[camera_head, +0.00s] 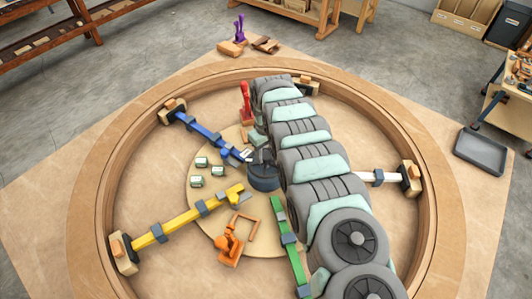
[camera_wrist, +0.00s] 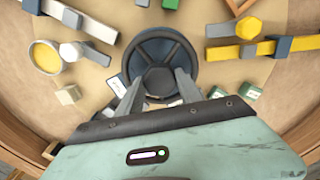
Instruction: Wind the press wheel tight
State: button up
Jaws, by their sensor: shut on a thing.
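The press wheel (camera_head: 264,182) is a dark grey round wheel near the middle of the ring. In the wrist view the wheel (camera_wrist: 158,42) shows its rim, spokes and a raised hub (camera_wrist: 159,79). My gripper (camera_wrist: 158,84) is over the wheel, with one grey finger on each side of the hub, shut on it. In the head view my arm comes in from the lower right, and my gripper (camera_head: 262,157) is small and partly hidden at the wheel.
A large wooden ring (camera_head: 90,200) surrounds the work. Blue (camera_head: 205,133), yellow (camera_head: 185,218), green (camera_head: 288,245) and white (camera_head: 378,176) clamp bars lie around the wheel. An orange tool (camera_head: 230,246) and small green-white blocks (camera_head: 197,181) sit close by. A grey tray (camera_head: 480,152) lies outside the ring.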

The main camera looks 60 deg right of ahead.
jog(key=c, duration=0.8)
jog(key=shift+m, duration=0.3)
jog(key=shift+w+a+m+p, duration=0.1)
jog(key=shift+m+p, duration=0.25)
jog(key=shift+m, duration=2.55)
jog(key=o, duration=1.4)
